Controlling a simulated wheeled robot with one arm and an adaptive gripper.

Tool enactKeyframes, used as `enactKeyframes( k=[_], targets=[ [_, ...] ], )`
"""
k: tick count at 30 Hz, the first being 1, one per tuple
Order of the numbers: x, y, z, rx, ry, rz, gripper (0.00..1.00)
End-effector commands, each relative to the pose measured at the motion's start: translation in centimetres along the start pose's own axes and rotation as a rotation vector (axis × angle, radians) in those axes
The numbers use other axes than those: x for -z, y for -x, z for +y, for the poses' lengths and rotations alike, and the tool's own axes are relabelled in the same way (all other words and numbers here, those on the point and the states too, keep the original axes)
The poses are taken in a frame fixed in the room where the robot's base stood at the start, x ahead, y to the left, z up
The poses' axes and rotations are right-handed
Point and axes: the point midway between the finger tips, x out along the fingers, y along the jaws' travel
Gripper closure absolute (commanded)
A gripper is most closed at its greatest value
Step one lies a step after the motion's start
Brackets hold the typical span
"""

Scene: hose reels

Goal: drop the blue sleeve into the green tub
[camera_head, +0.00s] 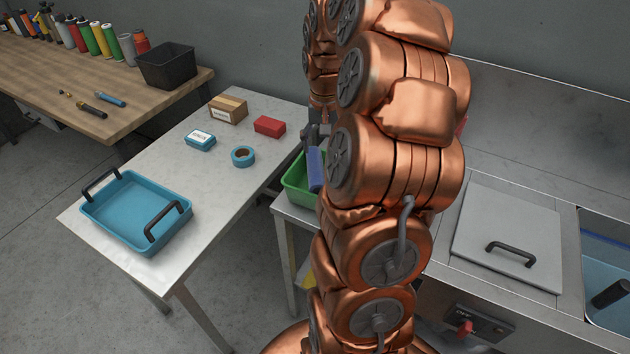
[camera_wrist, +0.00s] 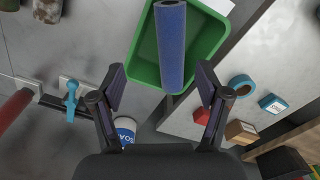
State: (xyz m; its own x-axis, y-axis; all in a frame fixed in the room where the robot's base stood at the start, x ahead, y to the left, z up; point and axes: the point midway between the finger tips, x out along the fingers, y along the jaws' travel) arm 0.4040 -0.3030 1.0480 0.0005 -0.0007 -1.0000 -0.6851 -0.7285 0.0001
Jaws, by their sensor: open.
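The blue sleeve (camera_wrist: 172,50) is a long tube lying lengthwise over the green tub (camera_wrist: 212,38) in the wrist view. Its near end overlaps the tub's near rim; I cannot tell whether it rests in the tub, leans on the rim or is above it. My gripper (camera_wrist: 162,78) is open, with a finger on each side of the sleeve and visible gaps between. In the head view, the sleeve (camera_head: 315,168) appears tilted at the green tub (camera_head: 293,190), and my arm hides most of the tub.
A pale table holds a blue tray (camera_head: 135,212) with dark handles, blue tape (camera_head: 243,156), a blue box (camera_head: 200,140), a red box (camera_head: 269,126) and a cardboard box (camera_head: 228,109). A steel counter with a lidded panel (camera_head: 508,235) stands right.

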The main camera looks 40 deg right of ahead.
Motion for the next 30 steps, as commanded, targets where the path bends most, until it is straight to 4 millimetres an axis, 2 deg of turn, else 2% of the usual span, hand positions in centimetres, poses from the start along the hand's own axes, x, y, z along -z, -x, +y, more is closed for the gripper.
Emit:
enactKeyframes(
  k=[6,12,18,30],
  targets=[
    [0.0,4.1,0.0,0.0,-0.001,0.001,0.24],
    [0.0,6.3,0.0,-0.001,0.0,-0.001,0.24],
    [0.0,7.0,0.0,0.0,0.0,-0.001,0.24],
    [-0.1,6.9,0.0,0.0,0.0,-0.002,0.24]
  ],
)
